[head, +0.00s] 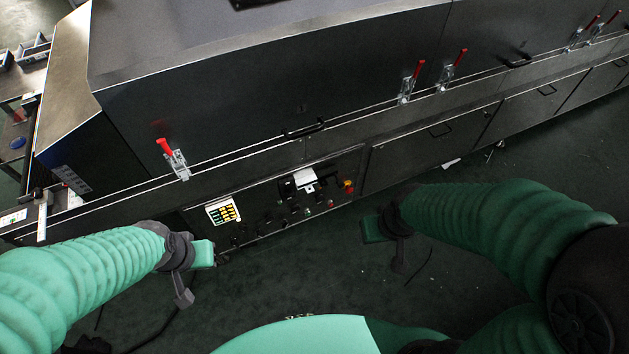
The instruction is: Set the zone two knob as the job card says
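The dryer's control panel (275,206) is low on the front of the dark machine, in the middle of the head view. It carries several small dark knobs (292,208); their labels and settings are too small to read, so I cannot tell which is zone two. A lit display (222,211) with yellow and green blocks is at its left. A white card-like piece (305,179) is at its top; its text is unreadable. My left gripper (204,254) is below and left of the panel. My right gripper (374,228) is to its right. Both appear apart from the panel; their finger openings are unclear.
A red button (348,187) is at the panel's right end. Red-handled clamps (174,160) line the hood seam above, with a dark handle (303,129) between them. A side table (22,90) stands far left. Dark floor (310,270) is clear between my grippers.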

